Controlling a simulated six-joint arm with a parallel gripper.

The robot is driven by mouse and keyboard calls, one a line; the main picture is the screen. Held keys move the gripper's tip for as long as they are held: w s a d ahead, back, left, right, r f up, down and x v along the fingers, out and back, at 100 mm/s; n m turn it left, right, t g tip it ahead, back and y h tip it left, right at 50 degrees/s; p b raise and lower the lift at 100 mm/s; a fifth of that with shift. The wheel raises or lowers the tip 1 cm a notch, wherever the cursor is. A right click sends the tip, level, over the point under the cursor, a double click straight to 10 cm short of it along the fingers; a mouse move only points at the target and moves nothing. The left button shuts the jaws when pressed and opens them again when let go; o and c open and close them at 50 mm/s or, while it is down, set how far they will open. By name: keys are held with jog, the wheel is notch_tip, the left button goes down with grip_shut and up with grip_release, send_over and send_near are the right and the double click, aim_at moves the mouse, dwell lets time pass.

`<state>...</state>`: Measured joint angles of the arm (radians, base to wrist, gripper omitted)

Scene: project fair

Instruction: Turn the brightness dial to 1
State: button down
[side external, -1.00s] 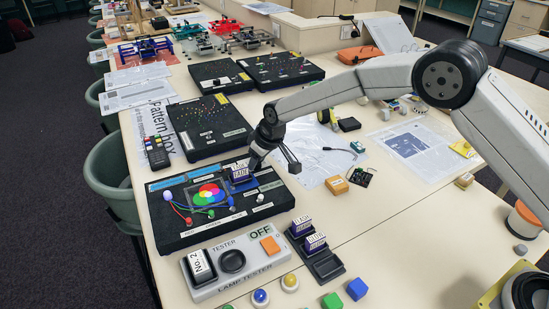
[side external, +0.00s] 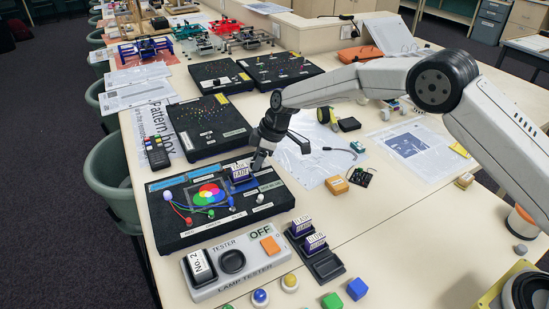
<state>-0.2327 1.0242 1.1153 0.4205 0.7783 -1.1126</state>
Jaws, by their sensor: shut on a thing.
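The black lamp box (side external: 195,238) lies near the front left of the table, with overlapping coloured circles (side external: 209,193) on its top. My gripper (side external: 258,168) is low over the box's back right part, just right of a blue-and-white block (side external: 241,172) standing in a slot. Its fingers are shut on what appears to be the brightness dial, which they hide; its scale and pointer cannot be read. A small pale knob (side external: 260,198) stands clear in front of the fingers.
A lamp tester (side external: 235,264) and a black holder with two blocks (side external: 322,262) stand in front of the box. Loose coloured buttons and cubes lie near the front edge. More black boxes stand behind. Open table lies to the right.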

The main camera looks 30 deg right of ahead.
jog(key=shift+n, duration=0.5)
jog(key=shift+c, duration=1.4)
grip_release()
jog(key=v, duration=0.7)
jog(key=shift+d+r, duration=0.3)
jog(key=shift+r, duration=0.05)
jog(key=shift+w, duration=0.1)
